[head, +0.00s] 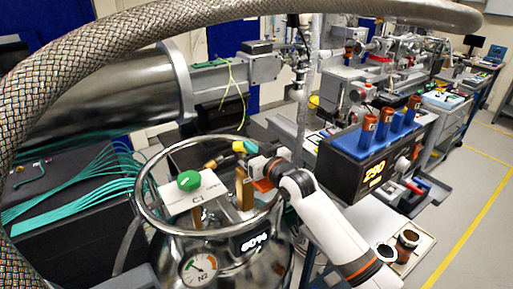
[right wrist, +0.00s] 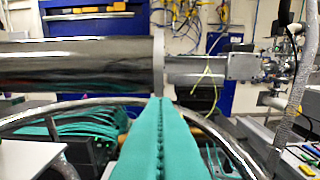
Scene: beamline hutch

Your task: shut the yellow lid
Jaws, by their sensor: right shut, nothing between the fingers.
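My right gripper (head: 240,147) is shut and empty, above the rim of the shiny steel dewar (head: 150,205). Its teal fingers (right wrist: 160,140) are pressed together in the right wrist view, pointing toward the steel cylinder. A small yellow part (head: 252,146) shows right beside the fingers; I cannot tell whether it is the lid or whether the fingers touch it. Another small yellow patch (head: 314,101) shows farther back on the bench. No yellow lid can be made out for certain. My left gripper is not in view.
The dewar carries a ring rail, a green knob (head: 188,180), brass fittings and a gauge (head: 198,266). A braided hose (head: 105,50) arches across the top. A blue rack with brown-capped vials (head: 385,135) stands at right on a black box. The floor beyond is clear.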

